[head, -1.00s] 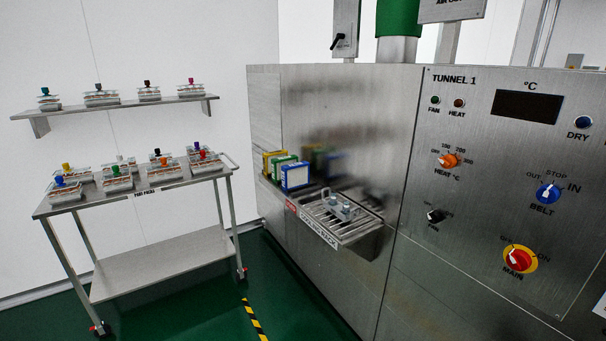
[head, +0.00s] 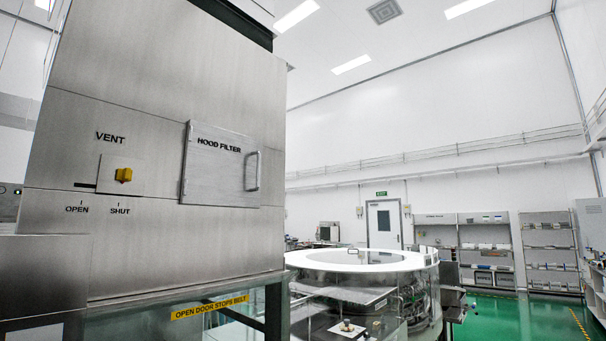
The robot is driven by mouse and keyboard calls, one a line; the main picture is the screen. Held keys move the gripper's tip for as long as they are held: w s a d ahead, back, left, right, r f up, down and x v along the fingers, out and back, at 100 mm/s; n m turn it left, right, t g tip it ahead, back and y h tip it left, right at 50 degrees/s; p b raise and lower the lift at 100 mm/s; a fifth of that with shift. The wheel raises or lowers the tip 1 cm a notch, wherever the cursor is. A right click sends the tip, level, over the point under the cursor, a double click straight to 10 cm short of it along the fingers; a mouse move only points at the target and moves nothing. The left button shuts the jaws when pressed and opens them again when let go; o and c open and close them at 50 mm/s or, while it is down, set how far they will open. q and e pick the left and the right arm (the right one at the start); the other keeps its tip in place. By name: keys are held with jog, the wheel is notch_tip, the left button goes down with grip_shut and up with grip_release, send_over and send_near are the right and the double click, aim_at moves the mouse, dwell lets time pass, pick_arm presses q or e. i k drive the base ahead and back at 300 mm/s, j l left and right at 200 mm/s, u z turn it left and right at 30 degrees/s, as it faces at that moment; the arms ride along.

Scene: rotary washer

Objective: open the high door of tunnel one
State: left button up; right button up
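A flat steel door (head: 214,165) labelled HOOD FILTER is high on a steel housing in the head view. It has a vertical bar handle (head: 252,170) at its right side and looks shut. Left of it is a yellow vent knob (head: 123,174) above the words OPEN and SHUT; it sits nearer the SHUT side. The TUNNEL 1 panel is not in view now, so I cannot tell from this view which tunnel the housing belongs to. Neither of my grippers is in view.
A yellow sign (head: 209,307) reading OPEN DOOR STOPS BELT is below the housing. A large round white-topped machine (head: 362,260) stands behind at the right. Shelves (head: 485,250) and an exit door (head: 384,224) are farther back. Green floor (head: 510,318) shows clear at the lower right.

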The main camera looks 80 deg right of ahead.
aim_at(222, 168)
jog(key=z, duration=2.15)
jog(key=l+u, duration=0.15)
